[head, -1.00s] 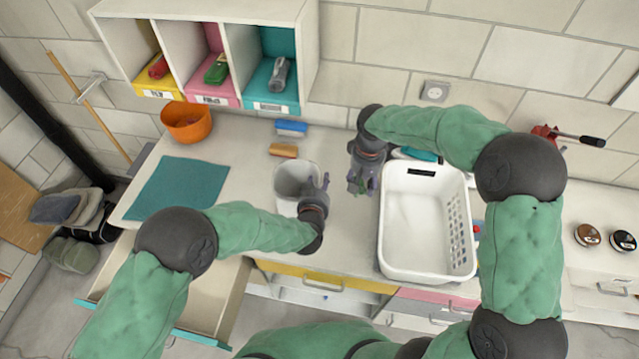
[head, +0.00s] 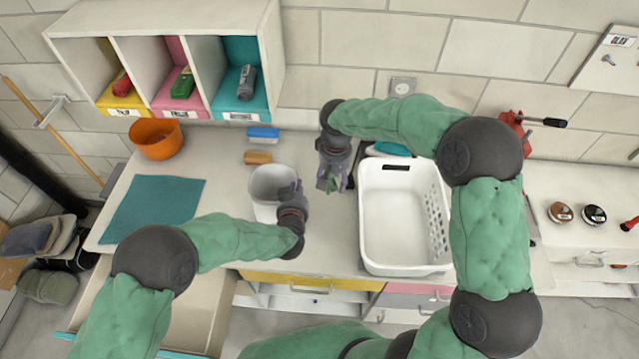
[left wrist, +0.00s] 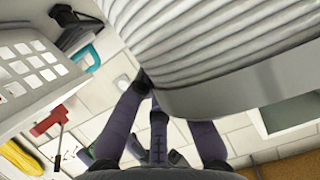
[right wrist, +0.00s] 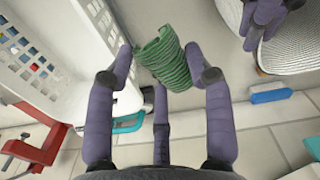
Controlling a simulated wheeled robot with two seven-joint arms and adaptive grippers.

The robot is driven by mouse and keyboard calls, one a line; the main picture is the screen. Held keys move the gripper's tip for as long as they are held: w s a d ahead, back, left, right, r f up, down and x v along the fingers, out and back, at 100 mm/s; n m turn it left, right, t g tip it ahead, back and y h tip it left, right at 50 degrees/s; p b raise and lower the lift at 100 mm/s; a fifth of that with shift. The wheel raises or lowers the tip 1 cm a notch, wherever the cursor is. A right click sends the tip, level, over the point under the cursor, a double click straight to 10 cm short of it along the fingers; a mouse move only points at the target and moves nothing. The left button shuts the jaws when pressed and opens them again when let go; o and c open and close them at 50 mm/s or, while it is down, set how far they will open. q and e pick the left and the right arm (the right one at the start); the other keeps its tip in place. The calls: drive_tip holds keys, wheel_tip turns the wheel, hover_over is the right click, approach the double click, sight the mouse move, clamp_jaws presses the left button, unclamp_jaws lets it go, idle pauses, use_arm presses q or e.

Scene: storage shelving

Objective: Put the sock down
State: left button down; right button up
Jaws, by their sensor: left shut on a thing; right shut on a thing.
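The green ribbed sock (right wrist: 165,60) is between the fingers of my right gripper (right wrist: 168,72) in the right wrist view. In the head view only a small green bit of the sock (head: 331,186) shows below my right gripper (head: 333,180), between the white bin and the white basket. My left gripper (head: 296,190) is shut on the rim of the white bin (head: 262,208), at its right side. The bin's ribbed wall (left wrist: 220,40) fills much of the left wrist view. I cannot tell whether the sock touches the counter.
The white basket (head: 366,240) stands right of the right gripper. A blue brush (head: 263,133), a tan block (head: 258,157), an orange bowl (head: 156,139) and a teal mat (head: 153,208) lie to the left. Cubbies (head: 150,60) hang above. An open drawer (head: 205,310) juts out front left.

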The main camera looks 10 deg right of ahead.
drive_tip(key=w+a+r+m, duration=0.2)
drive_tip(key=w+a+r, duration=0.15)
drive_tip(key=a, duration=0.45)
drive_tip(key=w+a+r+m, duration=0.1)
drive_tip(key=w+a+r, duration=0.1)
drive_tip(key=a+r, duration=0.45)
wheel_tip(320, 180, down, 13)
drive_tip(key=a, duration=0.1)
drive_tip(key=shift+a, duration=0.15)
drive_tip(key=o, duration=1)
drive_tip(key=shift+r, duration=3.6)
